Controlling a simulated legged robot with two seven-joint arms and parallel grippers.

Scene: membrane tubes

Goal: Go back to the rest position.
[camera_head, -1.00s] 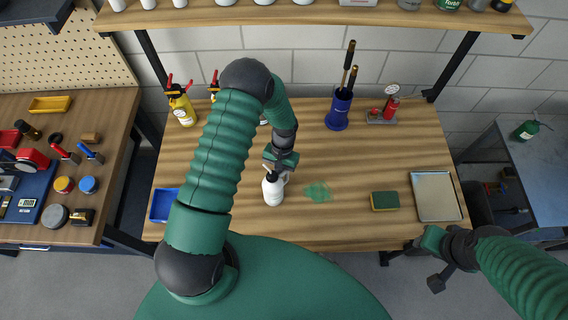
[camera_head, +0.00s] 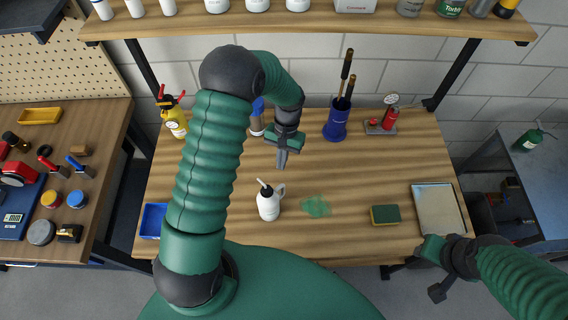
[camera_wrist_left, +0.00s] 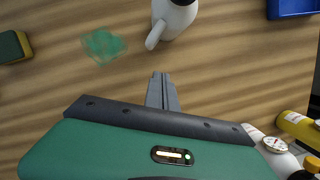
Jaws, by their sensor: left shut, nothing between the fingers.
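My left gripper (camera_head: 282,160) is shut and empty above the workbench, behind the white bottle. In the left wrist view its fingers (camera_wrist_left: 162,92) are together with nothing between them. The white bottle (camera_head: 268,205) with a spout and side handle stands upright on the bench, apart from the gripper. It also shows at the top of the left wrist view (camera_wrist_left: 176,20). My right gripper (camera_head: 436,268) is at the lower right, off the bench's front edge.
The workbench (camera_head: 350,170) holds a green stain (camera_head: 316,206), a sponge (camera_head: 385,215), a grey tray (camera_head: 438,212), a blue bin (camera_head: 153,220) and a blue holder (camera_head: 337,122). Yellow bottles stand at the back left (camera_head: 173,118). A shelf (camera_head: 320,22) hangs above. The bench's middle is mostly clear.

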